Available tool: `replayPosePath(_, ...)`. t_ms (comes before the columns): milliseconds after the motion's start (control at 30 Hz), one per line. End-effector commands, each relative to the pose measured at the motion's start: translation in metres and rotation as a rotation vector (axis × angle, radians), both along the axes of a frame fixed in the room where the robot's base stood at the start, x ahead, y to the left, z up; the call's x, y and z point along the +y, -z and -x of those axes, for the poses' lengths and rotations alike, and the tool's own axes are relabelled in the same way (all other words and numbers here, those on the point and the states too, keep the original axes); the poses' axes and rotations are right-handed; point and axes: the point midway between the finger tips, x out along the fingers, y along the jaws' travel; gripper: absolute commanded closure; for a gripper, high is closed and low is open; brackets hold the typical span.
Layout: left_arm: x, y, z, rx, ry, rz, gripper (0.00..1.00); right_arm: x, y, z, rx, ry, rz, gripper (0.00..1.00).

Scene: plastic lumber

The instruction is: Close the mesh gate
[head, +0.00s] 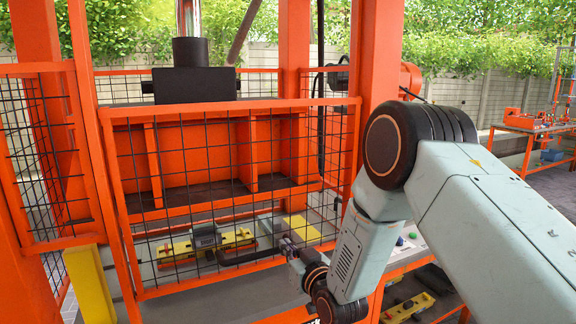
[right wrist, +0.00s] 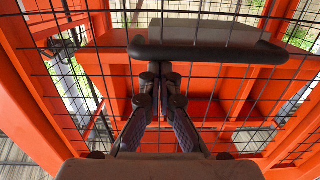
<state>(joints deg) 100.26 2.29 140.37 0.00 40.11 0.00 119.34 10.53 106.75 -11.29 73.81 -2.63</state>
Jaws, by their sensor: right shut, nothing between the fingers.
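The mesh gate (head: 230,106) has an orange frame with black wire mesh and stands across the front of an orange press. I cannot tell how far open it stands. A dark bar handle (head: 250,258) runs along its lower part; the handle also shows in the right wrist view (right wrist: 215,52). My right gripper (head: 288,245) is at the right end of the handle in the head view. In the right wrist view its fingers (right wrist: 160,70) are together and empty, with tips at the handle's near edge; contact is unclear. My left gripper is out of view.
Orange posts (head: 376,60) flank the gate, and a fixed mesh panel (head: 42,150) stands at its left. A yellow block (head: 90,285) is at the lower left. Behind the mesh lie a yellow fixture (head: 235,240) and a yellow plate (head: 300,229). An orange workbench (head: 525,122) stands far right.

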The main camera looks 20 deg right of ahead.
Motion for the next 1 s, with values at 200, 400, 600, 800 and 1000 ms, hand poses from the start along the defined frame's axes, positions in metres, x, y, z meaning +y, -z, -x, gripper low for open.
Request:
replayPosePath(200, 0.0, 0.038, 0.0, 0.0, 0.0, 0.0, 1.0, 0.0, 0.055, 0.001, 0.007, -0.001, 0.0, 1.0)
replayPosePath(400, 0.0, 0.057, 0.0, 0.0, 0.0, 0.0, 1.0, 0.001, 0.085, 0.001, 0.006, -0.001, 0.0, 1.0)
replayPosePath(600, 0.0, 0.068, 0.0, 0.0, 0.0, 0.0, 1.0, 0.0, 0.102, 0.001, 0.003, -0.001, -0.001, 1.0)
replayPosePath(800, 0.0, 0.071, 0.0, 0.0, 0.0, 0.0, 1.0, 0.0, 0.107, 0.0, 0.003, 0.0, -0.001, 1.0)
replayPosePath(1000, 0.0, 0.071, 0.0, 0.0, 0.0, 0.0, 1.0, 0.0, 0.109, 0.001, 0.007, 0.0, -0.001, 1.0)
